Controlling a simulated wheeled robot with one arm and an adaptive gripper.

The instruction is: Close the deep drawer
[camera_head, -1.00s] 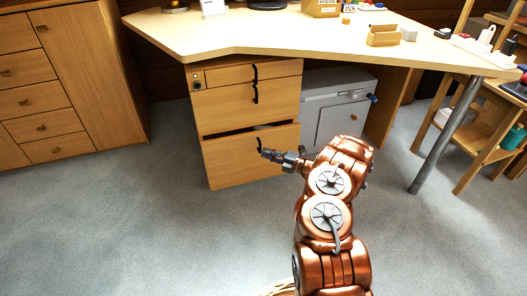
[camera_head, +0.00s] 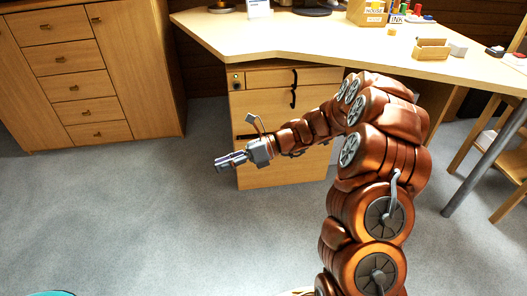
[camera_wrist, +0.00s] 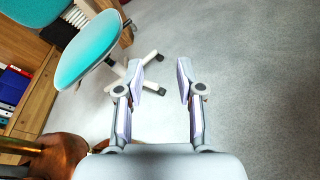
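The wooden drawer unit (camera_head: 262,103) stands under the desk in the head view, with smaller drawers above and the deep drawer (camera_head: 290,174) at the bottom. My arm crosses in front of the deep drawer and hides its handle and most of its top edge. A dark strip shows above its front at the left; how far it stands out is hard to tell. My gripper (camera_head: 218,163) is in front of and left of the drawer unit, pointing left, apart from it. In the wrist view my gripper (camera_wrist: 160,76) is open, with nothing between its fingers.
The desk (camera_head: 290,45) overhangs the drawer unit. A wooden cabinet (camera_head: 150,70) stands at the left, with clear grey floor (camera_head: 120,210) before it. The wrist view shows a teal chair (camera_wrist: 88,50) and a shelf with binders (camera_wrist: 12,90). A wooden stand is at the right.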

